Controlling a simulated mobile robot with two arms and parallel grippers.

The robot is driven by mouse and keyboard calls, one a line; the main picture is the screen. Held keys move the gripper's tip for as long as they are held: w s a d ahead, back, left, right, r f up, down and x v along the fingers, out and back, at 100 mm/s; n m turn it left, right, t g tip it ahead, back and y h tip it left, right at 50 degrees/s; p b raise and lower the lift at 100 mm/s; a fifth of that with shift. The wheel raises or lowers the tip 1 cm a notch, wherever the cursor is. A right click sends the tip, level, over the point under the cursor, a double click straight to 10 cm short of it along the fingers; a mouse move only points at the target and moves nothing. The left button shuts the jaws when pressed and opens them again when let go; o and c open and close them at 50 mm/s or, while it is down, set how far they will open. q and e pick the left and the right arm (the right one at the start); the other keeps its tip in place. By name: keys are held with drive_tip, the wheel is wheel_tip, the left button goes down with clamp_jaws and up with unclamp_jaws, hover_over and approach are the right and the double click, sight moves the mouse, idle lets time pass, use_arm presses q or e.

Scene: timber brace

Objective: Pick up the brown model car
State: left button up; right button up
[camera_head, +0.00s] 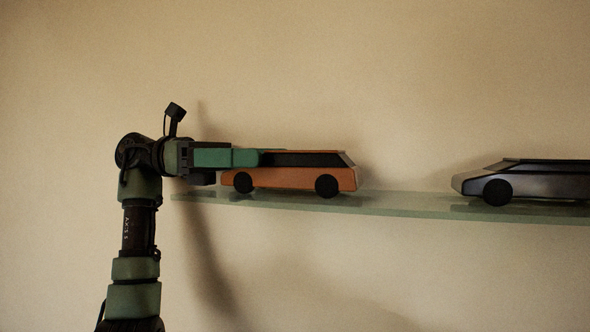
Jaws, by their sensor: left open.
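The brown model car (300,177) looks orange-brown with a dark roof and black wheels. It stands upright on a glass shelf (400,205), near the shelf's left end. My left gripper (258,158) is at the car's left end, its green fingers reaching right and overlapping the car's upper left part in the picture. The jaws are open. The far finger and the exact gap to the car are hidden, so I cannot tell whether they touch. My right gripper is not in view.
A grey model car (530,182) with a dark roof stands on the same shelf at the right, cut off by the picture's edge. The shelf between the two cars is clear. A plain beige wall (400,80) is behind the shelf.

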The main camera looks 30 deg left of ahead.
sight(278, 157)
use_arm(q)
drive_tip(key=shift+x, duration=1.5)
drive_tip(key=shift+a, duration=0.1)
drive_tip(key=c, duration=0.3)
clamp_jaws()
